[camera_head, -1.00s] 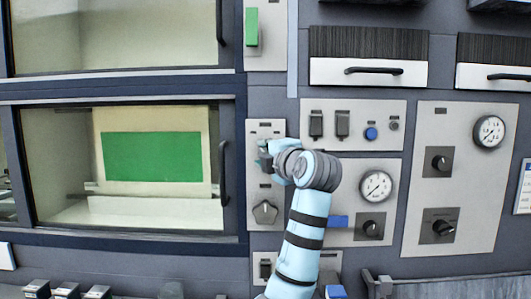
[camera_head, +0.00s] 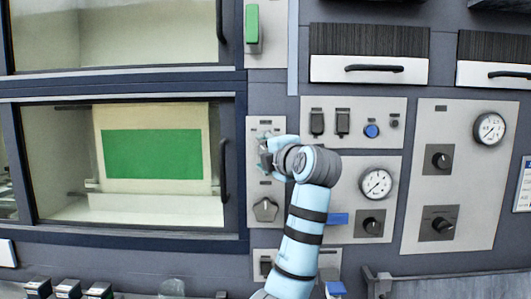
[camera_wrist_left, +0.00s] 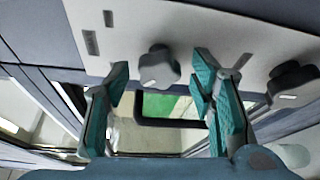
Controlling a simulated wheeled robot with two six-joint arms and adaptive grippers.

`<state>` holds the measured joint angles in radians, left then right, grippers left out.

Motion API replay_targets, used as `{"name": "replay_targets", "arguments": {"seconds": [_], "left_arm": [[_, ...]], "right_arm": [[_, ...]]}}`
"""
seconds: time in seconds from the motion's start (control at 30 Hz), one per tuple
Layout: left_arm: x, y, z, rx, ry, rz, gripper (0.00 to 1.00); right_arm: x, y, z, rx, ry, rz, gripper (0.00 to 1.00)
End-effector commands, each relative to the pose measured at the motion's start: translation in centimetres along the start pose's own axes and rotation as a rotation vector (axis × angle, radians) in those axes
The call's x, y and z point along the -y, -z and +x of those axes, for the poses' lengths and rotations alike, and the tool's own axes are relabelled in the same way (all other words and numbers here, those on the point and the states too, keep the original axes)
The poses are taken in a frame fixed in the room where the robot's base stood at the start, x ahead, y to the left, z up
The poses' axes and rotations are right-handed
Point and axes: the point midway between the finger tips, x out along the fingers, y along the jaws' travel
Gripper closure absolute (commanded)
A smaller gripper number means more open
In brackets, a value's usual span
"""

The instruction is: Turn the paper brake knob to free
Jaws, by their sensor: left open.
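A narrow light panel right of the lower window carries a dark faceted knob (camera_head: 265,209), which shows clearly below my left gripper. My left gripper (camera_head: 268,152) is in front of the upper part of this panel and hides what lies behind it. In the left wrist view a grey knob (camera_wrist_left: 158,68) appears between the fingertips of my open left gripper (camera_wrist_left: 161,68), with no finger visibly closed on it. A second grey knob (camera_wrist_left: 293,85) sits to the right of the fingers. Labels are too small to read, so I cannot tell which knob is the paper brake. My right gripper is not in view.
The lower window (camera_head: 120,215) with a green sheet (camera_head: 151,154) and a dark handle (camera_head: 223,171) lies left of the panel. To the right are switches, a blue button (camera_head: 371,131), gauges (camera_head: 376,184) and more knobs (camera_head: 438,158).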

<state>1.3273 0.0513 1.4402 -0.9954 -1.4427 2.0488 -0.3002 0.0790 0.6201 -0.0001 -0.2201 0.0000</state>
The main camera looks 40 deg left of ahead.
Motion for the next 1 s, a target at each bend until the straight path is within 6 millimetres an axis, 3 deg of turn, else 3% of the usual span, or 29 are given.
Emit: {"name": "replay_targets", "arguments": {"seconds": [0.17,0.5,0.6,1.0], "left_arm": [[0.0,-0.1,-1.0,0.003,-0.002,0.000,0.50],[0.1,-0.1,-9.7,0.006,0.002,-0.003,0.50],[0.1,0.0,-11.3,0.004,0.002,-0.002,0.50],[0.0,0.1,-12.0,0.000,0.000,0.000,0.50]], "right_arm": [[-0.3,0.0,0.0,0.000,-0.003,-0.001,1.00],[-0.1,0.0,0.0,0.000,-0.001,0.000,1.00],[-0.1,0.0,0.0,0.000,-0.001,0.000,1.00],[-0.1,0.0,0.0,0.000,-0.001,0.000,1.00]]}}
